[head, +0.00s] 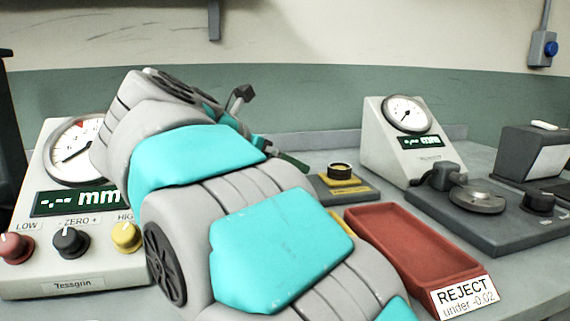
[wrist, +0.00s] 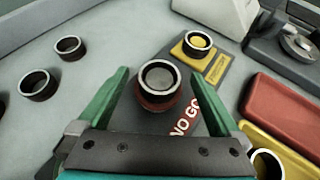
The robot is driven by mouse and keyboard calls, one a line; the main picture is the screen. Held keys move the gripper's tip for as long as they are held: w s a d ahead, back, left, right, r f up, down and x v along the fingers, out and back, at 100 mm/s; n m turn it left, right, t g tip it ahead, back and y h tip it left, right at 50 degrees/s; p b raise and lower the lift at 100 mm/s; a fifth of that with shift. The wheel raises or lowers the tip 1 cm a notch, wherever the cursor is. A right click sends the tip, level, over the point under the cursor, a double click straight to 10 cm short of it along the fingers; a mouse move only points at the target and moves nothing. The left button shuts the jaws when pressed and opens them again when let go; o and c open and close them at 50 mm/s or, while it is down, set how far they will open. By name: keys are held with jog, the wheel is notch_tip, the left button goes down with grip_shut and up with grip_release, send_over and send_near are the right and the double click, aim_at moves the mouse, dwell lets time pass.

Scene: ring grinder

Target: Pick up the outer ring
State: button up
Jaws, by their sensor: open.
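A steel outer ring (wrist: 158,93) with a bright rim sits at the red NO GO end of a dark gauge plate (wrist: 217,92) in the wrist view. My gripper (wrist: 159,73) is open, with one green finger on each side of this ring in the picture. I see no contact, and the height of the fingers over the ring is unclear. In the head view my arm hides this ring and most of my gripper (head: 276,156). The plate's yellow end holds another ringed shape (wrist: 197,41), also seen in the head view (head: 340,169).
Several loose rings (wrist: 70,47) lie on the bench at left. A red reject tray (head: 415,250) and a yellow tray (wrist: 285,150) with a ring (wrist: 266,164) stand at right. Dial gauges (head: 408,145) stand behind and at left (head: 60,210).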

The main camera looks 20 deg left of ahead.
grip_shut()
dwell(0.8)
